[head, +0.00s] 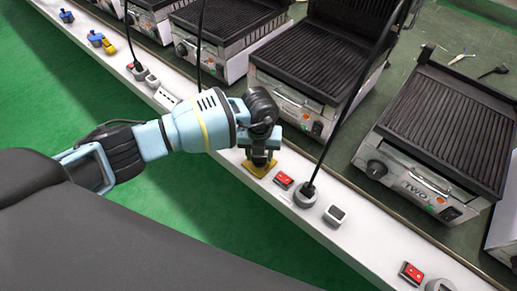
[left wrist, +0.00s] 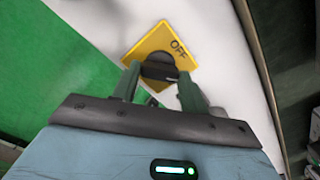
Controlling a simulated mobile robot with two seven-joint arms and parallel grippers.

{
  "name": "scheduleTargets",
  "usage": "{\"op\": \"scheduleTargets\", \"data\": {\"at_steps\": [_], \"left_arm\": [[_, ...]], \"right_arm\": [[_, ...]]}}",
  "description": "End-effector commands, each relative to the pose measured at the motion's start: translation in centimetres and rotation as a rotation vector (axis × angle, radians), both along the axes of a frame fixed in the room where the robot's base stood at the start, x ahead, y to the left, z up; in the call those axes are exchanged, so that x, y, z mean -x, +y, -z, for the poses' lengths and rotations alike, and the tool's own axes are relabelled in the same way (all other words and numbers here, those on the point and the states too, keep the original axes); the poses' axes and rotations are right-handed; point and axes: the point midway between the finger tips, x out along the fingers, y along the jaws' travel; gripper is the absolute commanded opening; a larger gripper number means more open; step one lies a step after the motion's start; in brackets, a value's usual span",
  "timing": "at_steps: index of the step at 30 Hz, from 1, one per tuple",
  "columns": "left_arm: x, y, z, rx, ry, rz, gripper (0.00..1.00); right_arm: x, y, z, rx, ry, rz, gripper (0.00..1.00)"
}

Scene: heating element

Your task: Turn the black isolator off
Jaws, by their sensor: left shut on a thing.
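The isolator is a black knob (left wrist: 160,72) on a yellow square plate (left wrist: 171,37) marked OFF, set on the white strip. In the head view the yellow plate (head: 258,171) shows just under my left gripper (head: 262,160), which hides the knob there. In the left wrist view my left gripper (left wrist: 158,85) has one finger on each side of the black knob and is shut on it. The OFF word is at the plate's upper right in that view. My right gripper is in neither view.
Red switches (head: 283,181), a plugged-in socket (head: 305,195) with a black cable, and a grey socket (head: 335,214) line the white strip (head: 385,257). Grills (head: 318,75) stand on the bench behind. Other yellow and blue isolators (head: 100,41) sit at the far left. The green floor is clear.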

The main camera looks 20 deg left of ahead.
Motion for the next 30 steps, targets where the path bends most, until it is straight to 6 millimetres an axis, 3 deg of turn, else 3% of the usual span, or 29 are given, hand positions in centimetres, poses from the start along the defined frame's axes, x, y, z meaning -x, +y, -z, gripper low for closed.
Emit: {"op": "scheduleTargets", "data": {"at_steps": [18,30], "left_arm": [[-0.3,0.0,-0.7,0.001,-0.006,-0.582,0.21],[-0.3,0.1,-0.5,0.000,-0.006,-0.857,0.21]], "right_arm": [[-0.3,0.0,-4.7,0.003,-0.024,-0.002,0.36],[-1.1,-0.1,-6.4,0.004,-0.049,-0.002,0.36]]}}
